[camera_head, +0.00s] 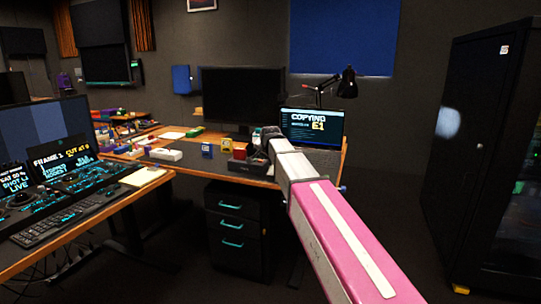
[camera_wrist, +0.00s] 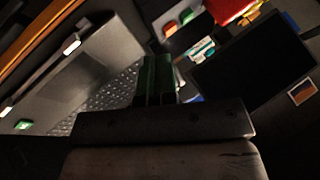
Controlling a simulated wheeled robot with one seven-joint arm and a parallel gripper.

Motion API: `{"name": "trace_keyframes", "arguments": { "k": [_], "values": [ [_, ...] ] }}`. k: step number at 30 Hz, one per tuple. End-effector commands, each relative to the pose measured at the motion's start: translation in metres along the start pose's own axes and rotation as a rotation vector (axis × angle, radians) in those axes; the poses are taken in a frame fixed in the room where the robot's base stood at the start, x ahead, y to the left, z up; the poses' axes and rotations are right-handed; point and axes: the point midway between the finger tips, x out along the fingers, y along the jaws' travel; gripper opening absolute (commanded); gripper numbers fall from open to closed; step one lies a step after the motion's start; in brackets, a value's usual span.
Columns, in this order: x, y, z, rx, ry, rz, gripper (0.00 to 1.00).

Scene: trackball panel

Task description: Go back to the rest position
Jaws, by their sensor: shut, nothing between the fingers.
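My gripper (camera_head: 264,137) is at the far end of my outstretched pink and white arm, over the back desk beside the laptop. In the wrist view its dark green fingers (camera_wrist: 155,78) are together with nothing between them. The open laptop (camera_head: 312,126) shows "COPYING E1" on its screen; its keyboard side (camera_wrist: 108,90) lies left of the fingers in the wrist view. The trackball panel (camera_head: 62,182) with lit screens is on the near left desk, away from my gripper. My arm hides part of the back desk.
A dark monitor (camera_head: 242,95) stands behind my gripper, and a desk lamp (camera_head: 347,83) stands behind the laptop. Small coloured boxes (camera_head: 165,154) lie along the desk. A drawer unit (camera_head: 238,228) stands below. A tall black cabinet (camera_head: 480,150) is at right, with open floor before it.

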Motion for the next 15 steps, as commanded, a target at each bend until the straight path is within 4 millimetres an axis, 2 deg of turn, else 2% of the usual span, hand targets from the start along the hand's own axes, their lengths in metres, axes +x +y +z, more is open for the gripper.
{"name": "trace_keyframes", "arguments": {
  "k": [8, 15],
  "values": [
    [0.009, 0.045, 0.021, -0.045, -0.039, 0.054, 0.00],
    [0.019, 0.106, 0.051, -0.108, -0.101, 0.126, 0.00]
  ]
}}
